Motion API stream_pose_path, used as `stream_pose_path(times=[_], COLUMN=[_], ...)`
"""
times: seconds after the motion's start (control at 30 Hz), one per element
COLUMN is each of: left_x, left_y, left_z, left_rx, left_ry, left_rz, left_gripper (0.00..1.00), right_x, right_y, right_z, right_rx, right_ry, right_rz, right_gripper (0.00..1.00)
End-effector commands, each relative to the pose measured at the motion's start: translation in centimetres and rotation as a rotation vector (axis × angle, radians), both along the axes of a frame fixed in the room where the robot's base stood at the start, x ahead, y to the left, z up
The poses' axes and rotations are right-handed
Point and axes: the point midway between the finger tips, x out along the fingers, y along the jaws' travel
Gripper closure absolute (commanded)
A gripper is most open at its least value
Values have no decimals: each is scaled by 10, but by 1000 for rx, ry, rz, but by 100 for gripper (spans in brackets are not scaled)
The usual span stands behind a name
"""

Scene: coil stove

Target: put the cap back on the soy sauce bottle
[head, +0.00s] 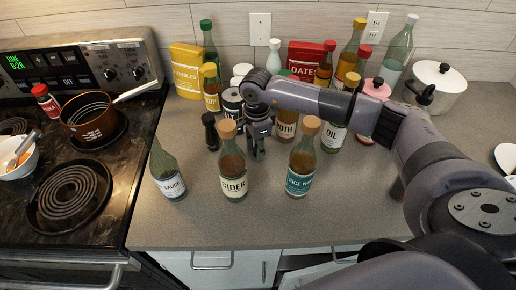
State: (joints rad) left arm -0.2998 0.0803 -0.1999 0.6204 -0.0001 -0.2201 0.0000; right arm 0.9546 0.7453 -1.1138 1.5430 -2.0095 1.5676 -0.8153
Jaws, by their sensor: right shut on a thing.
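The soy sauce bottle (168,173) stands upright at the counter's front left, dark green with a pale label. Its narrow top shows no cap. My right gripper (258,152) points down just behind and right of the cider bottle, to the right of the soy sauce bottle and apart from it. Its fingers are close together on something small that I cannot make out. I see no loose cap on the counter. My left gripper is not in view.
The cider bottle (233,172) and rice wine bottle (302,160) stand in front. A small black-capped bottle (210,132) stands behind. Several bottles and packets crowd the back. The stove with a copper pan (91,120) is left. The front counter (265,220) is clear.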

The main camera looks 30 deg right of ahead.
Motion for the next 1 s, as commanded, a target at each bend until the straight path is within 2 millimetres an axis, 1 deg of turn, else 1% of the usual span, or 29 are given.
stream_pose_path(times=[0.17, 0.27, 0.37, 0.47, 0.7, 0.9, 1.0], left_x=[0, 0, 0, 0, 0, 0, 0], left_y=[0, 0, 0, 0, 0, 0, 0], left_z=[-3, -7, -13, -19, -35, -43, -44], left_rx=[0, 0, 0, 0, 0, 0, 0], left_ry=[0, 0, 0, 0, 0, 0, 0], left_rz=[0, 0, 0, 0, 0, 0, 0], left_gripper=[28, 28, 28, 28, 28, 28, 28], right_x=[1, 1, 2, 1, 2, 1, 1], right_y=[0, 0, 0, 0, 0, 0, 0], right_z=[8, 20, 37, 60, 123, 166, 181], right_rx=[1, 1, 1, 1, 1, 2, 1], right_ry=[-2, -4, -6, -8, -8, -5, -4], right_rz=[0, 0, 2, 1, 0, 0, -1], right_gripper=[83, 83, 83, 83, 83, 83, 83])
